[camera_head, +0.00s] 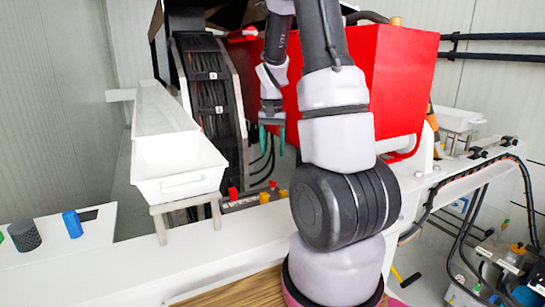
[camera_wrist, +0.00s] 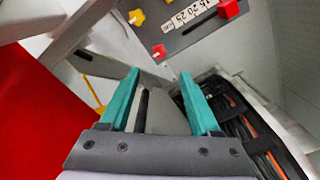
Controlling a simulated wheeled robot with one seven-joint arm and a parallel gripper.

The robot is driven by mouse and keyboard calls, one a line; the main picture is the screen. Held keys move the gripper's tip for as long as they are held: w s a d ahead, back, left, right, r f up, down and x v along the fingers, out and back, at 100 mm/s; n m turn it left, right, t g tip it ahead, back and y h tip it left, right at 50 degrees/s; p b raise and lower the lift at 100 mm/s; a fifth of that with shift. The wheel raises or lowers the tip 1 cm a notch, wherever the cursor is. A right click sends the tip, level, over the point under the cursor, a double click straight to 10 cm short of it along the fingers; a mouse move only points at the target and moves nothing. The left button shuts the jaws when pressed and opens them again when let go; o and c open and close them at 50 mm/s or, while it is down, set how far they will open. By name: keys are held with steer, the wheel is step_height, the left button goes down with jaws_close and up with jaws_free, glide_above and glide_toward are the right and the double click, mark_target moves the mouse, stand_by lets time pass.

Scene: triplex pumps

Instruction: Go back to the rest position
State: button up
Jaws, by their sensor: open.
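My gripper (camera_head: 272,138) hangs fingers down in front of the red housing, just right of the black cable track, in the head view. In the wrist view my gripper (camera_wrist: 160,100) shows its two teal fingers well apart, with nothing between them. The fingers touch nothing that I can see. My arm rises across the middle of the head view and hides part of the red housing.
A red housing (camera_head: 395,85) stands behind my arm. Left of my gripper are a cable track (camera_head: 207,85) and a white bin (camera_head: 180,180) on a stand. A control panel with knobs (camera_wrist: 190,25) lies beyond my fingertips. A blue cylinder (camera_head: 72,224) stands far left.

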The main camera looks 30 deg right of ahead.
stand_by(0.4)
steer(key=s+a+r+n+t+y, duration=0.1)
steer(key=s+a+r+t, duration=0.1)
steer(key=s+a+r, duration=0.3)
steer(key=s+a+r+t, duration=0.1)
steer(key=a+r, duration=0.1)
steer(key=r, duration=0.6)
steer(key=s+a+r+n+t, duration=0.1)
steer(key=s+a+r+t, duration=0.1)
steer(key=s, duration=0.4)
steer(key=s+a+r+n+t+y, duration=0.1)
steer(key=s+a+r+t, duration=0.1)
steer(key=s+a+r, duration=0.3)
steer(key=shift+s+a+r, duration=0.3)
steer(key=shift+s+r, duration=0.3)
steer(key=shift+s, duration=0.3)
